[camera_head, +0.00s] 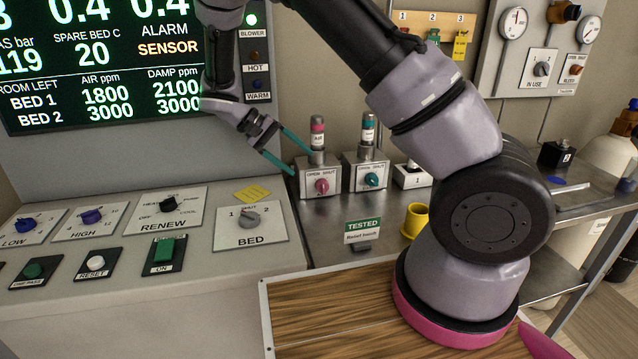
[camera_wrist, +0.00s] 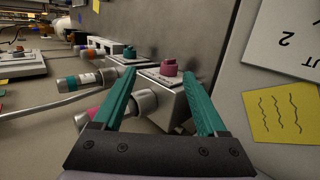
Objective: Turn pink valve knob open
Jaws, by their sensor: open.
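The pink valve knob (camera_head: 322,186) sits on the front of a grey metal block (camera_head: 308,190) marked "OPEN" and "SHUT". A pink-banded cylinder (camera_head: 317,132) stands on top of the block. In the wrist view the pink knob (camera_wrist: 169,67) shows between and beyond my fingertips, nearer the right one. My gripper (camera_head: 303,162) is open with its teal fingers at the left of the block, pointing towards it. Nothing is between the fingers in the head view. The wrist view also shows my gripper (camera_wrist: 160,72) open; I cannot tell whether a finger touches the block.
A like block with a teal knob (camera_head: 371,179) stands just right. Farther right are a white block (camera_head: 413,178) and a yellow cup (camera_head: 416,220). A "TESTED" sign (camera_head: 363,230) stands in front. The sloped BED panel (camera_head: 250,226) is at left, with a yellow note (camera_head: 252,193).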

